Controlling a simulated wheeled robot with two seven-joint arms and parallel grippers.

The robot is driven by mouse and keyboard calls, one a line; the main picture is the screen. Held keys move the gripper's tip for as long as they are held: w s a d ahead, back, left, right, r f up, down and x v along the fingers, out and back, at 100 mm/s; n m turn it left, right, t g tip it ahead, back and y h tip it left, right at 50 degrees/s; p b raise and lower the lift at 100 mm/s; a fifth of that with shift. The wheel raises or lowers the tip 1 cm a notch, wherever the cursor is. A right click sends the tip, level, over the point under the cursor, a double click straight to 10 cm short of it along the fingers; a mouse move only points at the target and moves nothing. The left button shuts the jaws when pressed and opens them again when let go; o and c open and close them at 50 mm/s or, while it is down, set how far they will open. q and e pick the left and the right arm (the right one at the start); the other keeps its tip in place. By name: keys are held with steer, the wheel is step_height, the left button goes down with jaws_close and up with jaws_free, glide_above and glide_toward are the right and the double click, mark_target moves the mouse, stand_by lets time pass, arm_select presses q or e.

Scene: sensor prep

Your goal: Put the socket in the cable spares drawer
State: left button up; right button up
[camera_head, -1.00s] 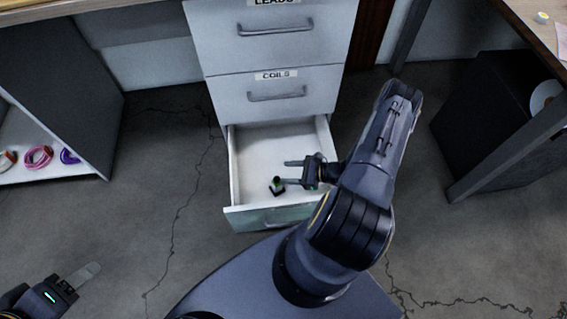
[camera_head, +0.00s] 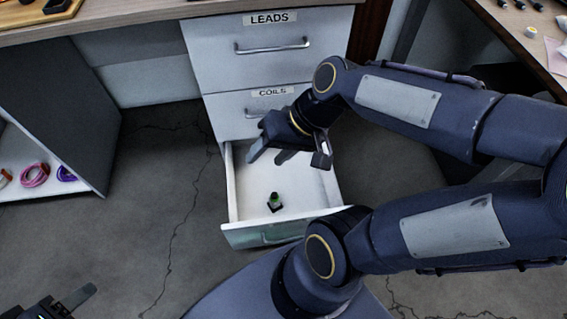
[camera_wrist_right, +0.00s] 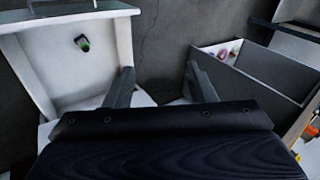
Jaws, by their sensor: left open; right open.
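The socket (camera_head: 275,202), a small black piece with a green part, stands on the floor of the open bottom drawer (camera_head: 234,190) of the white cabinet. It also shows in the right wrist view (camera_wrist_right: 83,43), with nothing touching it. My right gripper (camera_head: 270,156) is open and empty above the back part of the drawer, apart from the socket. Its two fingers (camera_wrist_right: 160,85) stand wide apart in the wrist view. My left gripper (camera_head: 75,302) is at the bottom left corner, partly cut off, away from the cabinet. The open drawer's label is not visible.
Two shut drawers above carry the labels LEADS (camera_head: 270,18) and COILS (camera_head: 272,92). A shelf at left holds coloured cable rings (camera_head: 35,175). A worktop runs along the back, and a table (camera_head: 500,25) stands at the right. The floor left of the drawer is clear.

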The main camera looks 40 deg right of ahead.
steer(key=shift+s+r+n+t+h, duration=0.35)
steer(key=shift+s+n+t, duration=0.3)
steer(key=shift+s, duration=0.45)
steer(key=shift+s+r+n+t+h, duration=0.15)
steer(key=shift+s+n+t+h, duration=0.3)
steer(key=shift+s+n, duration=0.5)
steer(key=shift+s, duration=0.15)
